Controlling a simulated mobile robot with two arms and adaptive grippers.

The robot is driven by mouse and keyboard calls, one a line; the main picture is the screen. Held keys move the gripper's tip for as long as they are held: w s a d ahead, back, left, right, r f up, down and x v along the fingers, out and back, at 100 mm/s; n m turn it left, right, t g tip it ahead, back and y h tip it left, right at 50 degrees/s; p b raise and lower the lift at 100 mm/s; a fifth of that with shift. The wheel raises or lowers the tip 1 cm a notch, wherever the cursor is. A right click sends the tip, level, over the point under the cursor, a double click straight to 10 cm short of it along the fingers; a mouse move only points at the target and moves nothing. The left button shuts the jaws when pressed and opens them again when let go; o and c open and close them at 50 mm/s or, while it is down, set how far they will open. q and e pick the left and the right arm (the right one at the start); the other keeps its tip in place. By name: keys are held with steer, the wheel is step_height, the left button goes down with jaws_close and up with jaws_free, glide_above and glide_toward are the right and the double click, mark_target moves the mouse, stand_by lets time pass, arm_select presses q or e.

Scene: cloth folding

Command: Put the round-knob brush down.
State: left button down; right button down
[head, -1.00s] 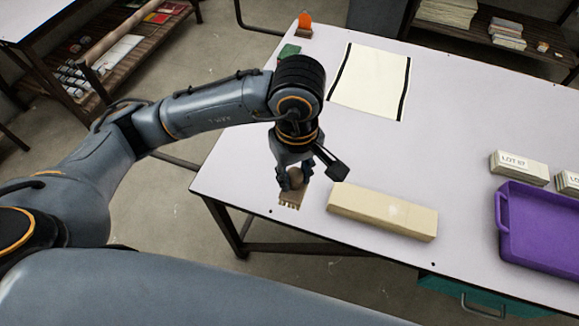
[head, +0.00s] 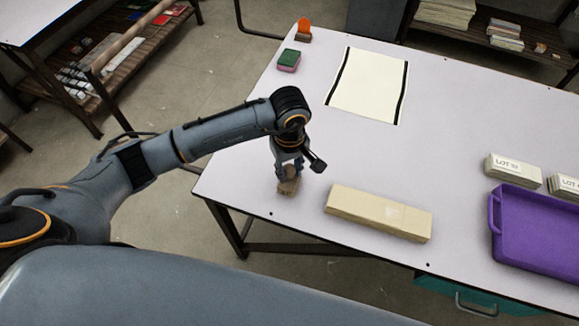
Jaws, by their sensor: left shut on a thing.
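The round-knob brush (head: 288,187) is a small brown block with a round knob, near the table's left front corner. My left gripper (head: 288,172) points down over it and is shut on its knob. The brush is low at the table top; I cannot tell whether its underside touches the surface. The gripper's fingers hide part of the knob. My right gripper is not in view.
A long beige block (head: 378,213) lies just right of the brush. A cloth with black edges (head: 368,86), a green and pink sponge (head: 289,60) and an orange-topped item (head: 304,30) lie farther back. A purple tray (head: 540,232) and labelled stacks (head: 514,168) are at right.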

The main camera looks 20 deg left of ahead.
arm_select(q)
steer(key=shift+f, duration=0.2)
steer(key=c, duration=1)
jaws_free()
steer(key=shift+r, duration=0.1)
steer(key=shift+r, duration=0.15)
step_height(320, 180, up, 12)
steer(key=shift+b, duration=0.95)
steer(key=shift+d, duration=0.1)
